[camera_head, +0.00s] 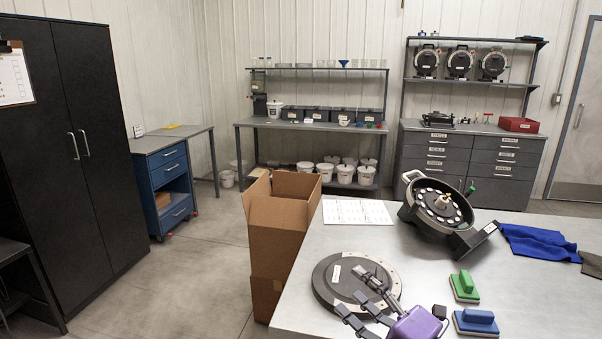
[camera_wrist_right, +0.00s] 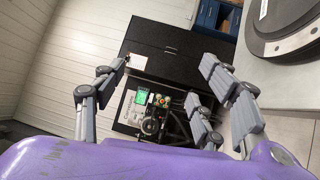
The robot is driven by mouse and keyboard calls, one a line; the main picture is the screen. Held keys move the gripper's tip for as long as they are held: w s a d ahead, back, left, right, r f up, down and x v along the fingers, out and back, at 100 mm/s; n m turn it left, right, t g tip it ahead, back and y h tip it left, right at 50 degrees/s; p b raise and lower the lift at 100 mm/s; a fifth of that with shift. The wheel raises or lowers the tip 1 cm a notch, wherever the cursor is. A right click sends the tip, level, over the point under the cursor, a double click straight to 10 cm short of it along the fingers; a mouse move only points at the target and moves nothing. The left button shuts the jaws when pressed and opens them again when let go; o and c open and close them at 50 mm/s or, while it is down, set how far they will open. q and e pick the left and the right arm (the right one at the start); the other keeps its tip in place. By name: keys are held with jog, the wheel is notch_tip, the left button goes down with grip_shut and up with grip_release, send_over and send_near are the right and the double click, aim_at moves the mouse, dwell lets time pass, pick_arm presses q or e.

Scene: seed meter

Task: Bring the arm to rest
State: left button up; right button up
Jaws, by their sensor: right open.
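My right gripper (camera_head: 358,297), with a purple body and grey jointed fingers, reaches in from the bottom of the head view. Its fingers are spread and nothing shows between them. In that view they overlap the near part of a round dark disc (camera_head: 325,284) with a grey rim on the table; the height above it is hard to tell. In the right wrist view the gripper (camera_wrist_right: 160,88) is open and empty, with the disc (camera_wrist_right: 285,35) off to the upper right. My left gripper is not in view.
On the grey table (camera_head: 470,220) are a seed meter housing (camera_head: 438,207), a white sheet (camera_head: 356,212), a green block (camera_head: 464,285), a blue block (camera_head: 476,322) and a blue cloth (camera_head: 537,242). An open cardboard box (camera_head: 278,225) stands at the table's left edge. Open floor lies left of it.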

jog(key=s+d+f+m+g+h, duration=0.1)
jog(key=s+d+f+m+h, duration=0.25)
jog(key=f+m, duration=0.3)
jog(key=s+d+f+m+h+p, duration=0.1)
jog(key=s+d+f+m+h, duration=0.15)
jog(key=s+f+m, duration=0.45)
jog(key=s+d+f+m+g+h, duration=0.15)
jog(key=f+m+h, duration=0.3)
jog(key=f, duration=0.45)
pick_arm(q)
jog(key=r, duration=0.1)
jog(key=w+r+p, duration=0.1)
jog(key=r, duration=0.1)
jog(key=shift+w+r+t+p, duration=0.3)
jog(key=shift+p, duration=0.05)
pick_arm(e)
jog(key=s+f+m+g, duration=0.2)
jog(key=s+f, duration=0.4)
jog(key=s, duration=0.5)
jog(key=s+f+m+g+h, duration=0.1)
jog(key=s+f+m, duration=0.4)
jog(key=s, duration=0.7)
jog(key=shift+s+f+m+g, duration=0.3)
jog(key=shift+f+g, duration=0.05)
jog(key=shift+g, duration=0.2)
jog(key=shift+h, duration=0.25)
